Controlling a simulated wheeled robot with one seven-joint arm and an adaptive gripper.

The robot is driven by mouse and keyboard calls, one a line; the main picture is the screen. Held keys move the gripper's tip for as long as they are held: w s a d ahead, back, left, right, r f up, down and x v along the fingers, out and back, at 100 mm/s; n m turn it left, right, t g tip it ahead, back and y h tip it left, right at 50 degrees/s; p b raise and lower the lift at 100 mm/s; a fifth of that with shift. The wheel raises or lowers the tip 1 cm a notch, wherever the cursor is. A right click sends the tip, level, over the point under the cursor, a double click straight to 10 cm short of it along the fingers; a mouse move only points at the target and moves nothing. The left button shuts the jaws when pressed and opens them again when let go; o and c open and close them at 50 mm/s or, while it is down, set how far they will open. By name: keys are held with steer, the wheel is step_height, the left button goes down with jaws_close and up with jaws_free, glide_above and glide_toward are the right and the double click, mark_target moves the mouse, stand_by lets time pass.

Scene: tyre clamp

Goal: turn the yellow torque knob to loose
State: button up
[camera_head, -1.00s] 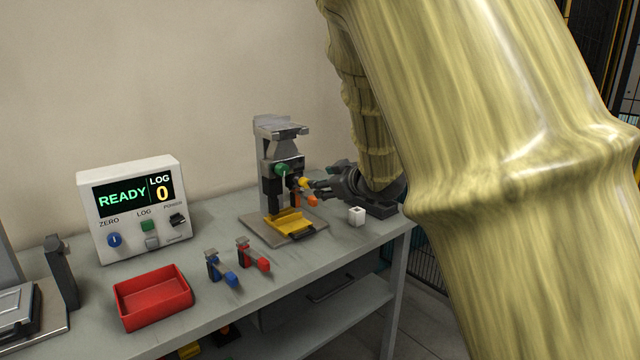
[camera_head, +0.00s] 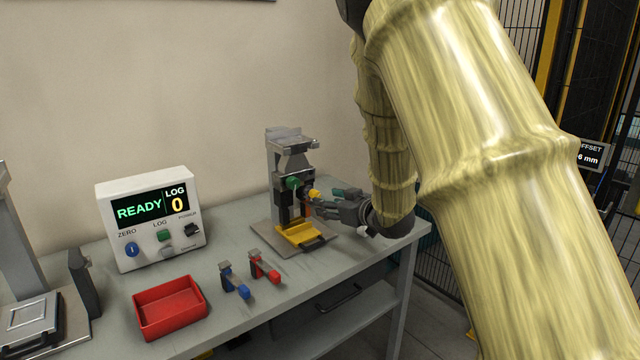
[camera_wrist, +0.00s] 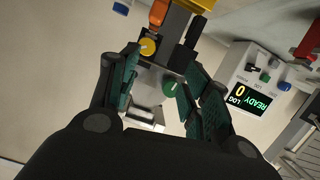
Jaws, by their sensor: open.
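The yellow torque knob (camera_head: 314,194) sits on the right side of the grey clamp stand (camera_head: 290,160), near a green knob (camera_head: 294,183). In the wrist view the yellow knob (camera_wrist: 148,46) lies close beside the left finger, and the green knob (camera_wrist: 170,88) shows between the fingers. My gripper (camera_head: 325,205) is at the right of the clamp; in the wrist view my gripper (camera_wrist: 160,90) has its green-padded fingers spread apart with nothing held. I cannot tell whether a finger touches the yellow knob. The clamp's yellow tray (camera_head: 300,235) is below.
A white READY display box (camera_head: 150,215) stands left of the clamp. A red bin (camera_head: 170,308), a blue-handled tool (camera_head: 235,282) and a red-handled tool (camera_head: 264,267) are at the front. Another fixture (camera_head: 40,320) is at the far left. The back wall is close behind.

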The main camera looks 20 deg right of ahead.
mark_target(317, 196)
steer(key=w+m+t+p, duration=0.1)
steer(key=w+p, duration=0.2)
steer(key=p, duration=0.1)
steer(key=w+f+m+t+p, duration=0.1)
steer(key=w+m+p, duration=0.1)
steer(key=w+p, duration=0.1)
steer(key=w+f+m+t+p, duration=0.1)
steer(key=w+p, duration=0.2)
steer(key=p, duration=0.1)
steer(key=shift+w+a+f+m+p, duration=0.2)
steer(key=shift+a+f+m+p, duration=0.1)
steer(key=shift+a+p, duration=0.1)
stand_by(0.4)
jaws_close()
steer(key=shift+y, duration=0.3)
